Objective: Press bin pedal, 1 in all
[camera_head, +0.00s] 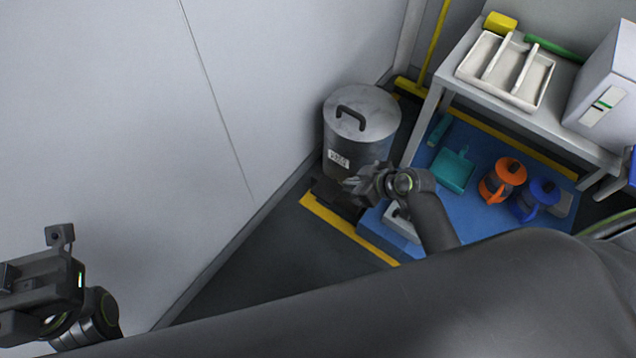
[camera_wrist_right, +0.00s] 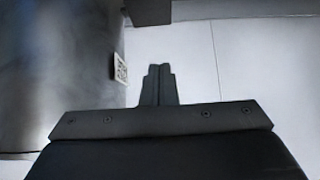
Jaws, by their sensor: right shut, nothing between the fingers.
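The bin (camera_head: 344,138) is a grey metal cylinder with a marbled lid (camera_head: 372,112), a dark handle and a white label. It stands in the corner against the wall, and its lid looks closed. My left gripper (camera_head: 35,275) is at lower left, away from the bin.
A white table (camera_head: 455,62) with a divided tray (camera_head: 515,92) stands to the right. Yellow tape (camera_head: 340,226) crosses the dark floor. The floor at left is clear.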

